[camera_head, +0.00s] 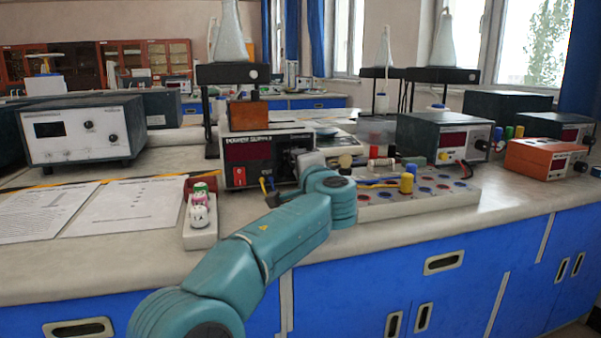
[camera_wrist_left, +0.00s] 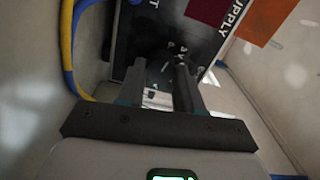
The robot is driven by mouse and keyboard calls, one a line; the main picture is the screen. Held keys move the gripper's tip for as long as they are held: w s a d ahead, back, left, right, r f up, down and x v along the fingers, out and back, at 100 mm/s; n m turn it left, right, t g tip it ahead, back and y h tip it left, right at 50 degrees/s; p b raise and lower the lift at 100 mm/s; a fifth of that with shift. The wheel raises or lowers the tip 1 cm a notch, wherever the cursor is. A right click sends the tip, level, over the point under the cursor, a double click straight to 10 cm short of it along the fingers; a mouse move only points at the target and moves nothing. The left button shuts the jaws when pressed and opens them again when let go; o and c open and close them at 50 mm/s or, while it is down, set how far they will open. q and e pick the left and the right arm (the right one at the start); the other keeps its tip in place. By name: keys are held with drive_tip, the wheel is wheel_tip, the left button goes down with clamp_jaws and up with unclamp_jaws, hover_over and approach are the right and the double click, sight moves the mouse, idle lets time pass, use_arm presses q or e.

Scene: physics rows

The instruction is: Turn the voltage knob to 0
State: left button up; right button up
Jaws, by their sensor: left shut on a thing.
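The power supply (camera_head: 270,145) stands on the bench, with a dark red display and a red switch on its front. It also shows in the left wrist view, as a dark panel (camera_wrist_left: 135,25) seen tilted and close. My left gripper (camera_head: 298,158) is at the right part of that front. In the left wrist view its two fingers (camera_wrist_left: 160,75) reach to the panel, near small white dial marks, and are closed on the dark voltage knob. The knob is hard to make out against the dark panel, and its pointer cannot be read. My right gripper is in neither view.
Yellow and blue leads (camera_wrist_left: 68,50) run beside the gripper. An orange-brown block (camera_head: 248,115) sits on the supply. A socket board (camera_head: 425,190) lies to the right, a small holder (camera_head: 199,232) to the left. Papers (camera_head: 125,207) cover the left bench.

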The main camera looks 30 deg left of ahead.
use_arm(q)
drive_tip(key=shift+n, duration=0.5)
drive_tip(key=o, duration=1)
drive_tip(key=shift+o, duration=0.2)
drive_tip(key=shift+d, duration=0.1)
drive_tip(key=p+v, duration=0.1)
drive_tip(key=v, duration=1.5)
drive_tip(key=shift+s, duration=0.15)
